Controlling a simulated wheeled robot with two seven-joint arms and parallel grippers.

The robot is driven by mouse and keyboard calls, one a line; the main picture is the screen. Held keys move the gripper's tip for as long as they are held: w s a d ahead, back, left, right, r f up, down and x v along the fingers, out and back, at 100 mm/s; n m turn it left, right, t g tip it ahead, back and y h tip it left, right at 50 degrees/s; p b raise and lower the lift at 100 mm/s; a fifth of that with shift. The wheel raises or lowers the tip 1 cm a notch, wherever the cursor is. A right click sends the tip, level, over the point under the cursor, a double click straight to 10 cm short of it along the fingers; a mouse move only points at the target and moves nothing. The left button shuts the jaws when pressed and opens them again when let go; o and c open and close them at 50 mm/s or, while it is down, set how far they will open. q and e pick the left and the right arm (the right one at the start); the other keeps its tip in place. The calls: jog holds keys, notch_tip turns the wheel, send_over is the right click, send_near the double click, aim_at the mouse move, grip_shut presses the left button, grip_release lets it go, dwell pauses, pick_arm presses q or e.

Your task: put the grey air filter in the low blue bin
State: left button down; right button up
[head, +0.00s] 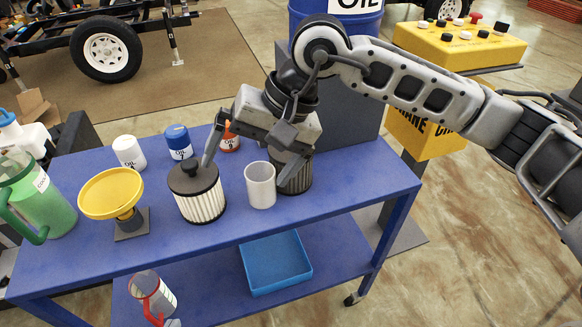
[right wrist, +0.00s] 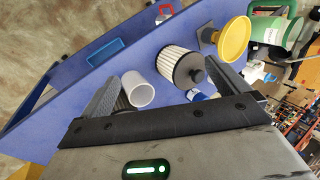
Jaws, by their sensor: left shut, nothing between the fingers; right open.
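The grey air filter (head: 297,181), a dark ribbed cylinder, stands upright on the blue table, partly hidden behind a white cup and my right gripper's finger. In the right wrist view only a dark sliver shows between the left finger and the cup. The low blue bin (head: 275,263) sits empty on the lower shelf; it also shows in the right wrist view (right wrist: 103,52). My right gripper (head: 248,172) is open above the tabletop, one finger beside the grey filter, the other near a white-pleated filter. I see nothing held in it. My left gripper is not in view.
The white cup (head: 260,185) and white-pleated, black-topped filter (head: 199,193) stand close by. White, blue and orange canisters are behind. A yellow dish on a stand (head: 112,195) and green jug (head: 42,200) are left. A red-handled jug (head: 152,294) is on the lower shelf.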

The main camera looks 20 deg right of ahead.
jog(key=w+d+r+n+t+h, duration=0.2)
jog(key=w+d+r+t+h, duration=0.15)
jog(key=w+d+h, duration=0.45)
jog(key=f+y, duration=0.1)
jog(key=f, duration=0.1)
jog(key=w+d+f, duration=0.1)
jog(key=f, duration=0.2)
jog(key=d+f+y, duration=0.1)
jog(key=f, duration=0.2)
jog(key=shift+w+y, duration=0.3)
jog(key=shift+w, duration=0.05)
jog(key=shift+p+x, duration=0.75)
jog(key=shift+x, duration=2.25)
jog(key=shift+w, duration=0.1)
jog(key=c, duration=1)
jog(key=shift+r, duration=0.1)
